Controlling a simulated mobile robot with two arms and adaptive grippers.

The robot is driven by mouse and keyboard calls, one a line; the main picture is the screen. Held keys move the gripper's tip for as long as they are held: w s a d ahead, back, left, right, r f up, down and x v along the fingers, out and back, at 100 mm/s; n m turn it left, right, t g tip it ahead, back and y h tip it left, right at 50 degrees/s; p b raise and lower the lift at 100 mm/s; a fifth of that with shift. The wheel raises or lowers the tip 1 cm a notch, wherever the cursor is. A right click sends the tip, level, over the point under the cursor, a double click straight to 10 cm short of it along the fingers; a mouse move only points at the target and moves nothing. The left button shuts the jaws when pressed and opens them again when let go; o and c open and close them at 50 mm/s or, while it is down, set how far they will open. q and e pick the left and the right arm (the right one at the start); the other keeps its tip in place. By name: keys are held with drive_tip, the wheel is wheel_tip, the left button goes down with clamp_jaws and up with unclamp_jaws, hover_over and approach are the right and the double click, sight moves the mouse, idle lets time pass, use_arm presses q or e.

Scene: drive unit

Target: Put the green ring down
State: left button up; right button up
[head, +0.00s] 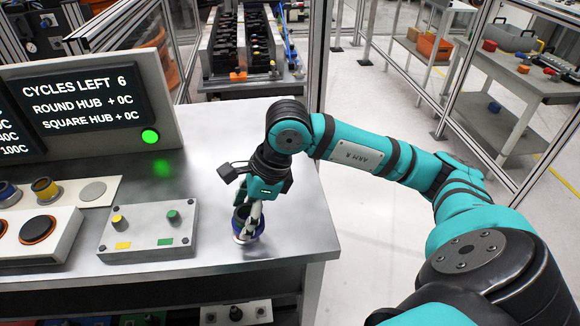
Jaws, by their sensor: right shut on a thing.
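My right gripper (254,212) points down over the right part of the metal table (285,200), to the right of the small control box. It is shut on a small ring-shaped part (243,224). The part looks dark, with a bluish-violet lower rim; I cannot make out a clear green on it. It is at or just above the tabletop, and I cannot tell whether it touches. The fingers hide some of it. My left gripper is not in view.
A grey control box (148,232) with a yellow and a green knob stands left of the gripper. A display screen (85,105) with a lit green lamp stands behind. Ringed parts (45,190) sit at the far left. The table's front and right edges are close to the gripper.

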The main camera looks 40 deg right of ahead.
drive_tip(key=w+d, duration=0.2)
drive_tip(key=w+d+p, duration=0.1)
drive_tip(key=w+d, duration=0.1)
drive_tip(key=d, duration=0.1)
drive_tip(key=shift+w+f, duration=0.2)
drive_tip(key=shift+w, duration=0.1)
drive_tip(key=w+d, duration=0.2)
drive_tip(key=w+d+p, duration=0.1)
drive_tip(key=w+d, duration=0.1)
drive_tip(key=w+d+f+p, duration=0.1)
drive_tip(key=d, duration=0.1)
drive_tip(key=shift+w+d, duration=0.4)
wheel_tip(320, 180, down, 3)
drive_tip(key=shift+f+p, duration=0.15)
drive_tip(key=shift+p, duration=0.45)
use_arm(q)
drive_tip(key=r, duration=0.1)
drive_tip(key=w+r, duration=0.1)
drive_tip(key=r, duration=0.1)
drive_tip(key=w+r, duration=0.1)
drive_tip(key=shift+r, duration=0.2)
use_arm(e)
drive_tip(key=shift+f, duration=0.15)
drive_tip(key=shift+f, duration=0.15)
drive_tip(key=o, duration=1.5)
drive_tip(key=shift+s, duration=0.1)
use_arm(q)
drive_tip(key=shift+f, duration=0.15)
use_arm(e)
drive_tip(key=shift+o, duration=0.2)
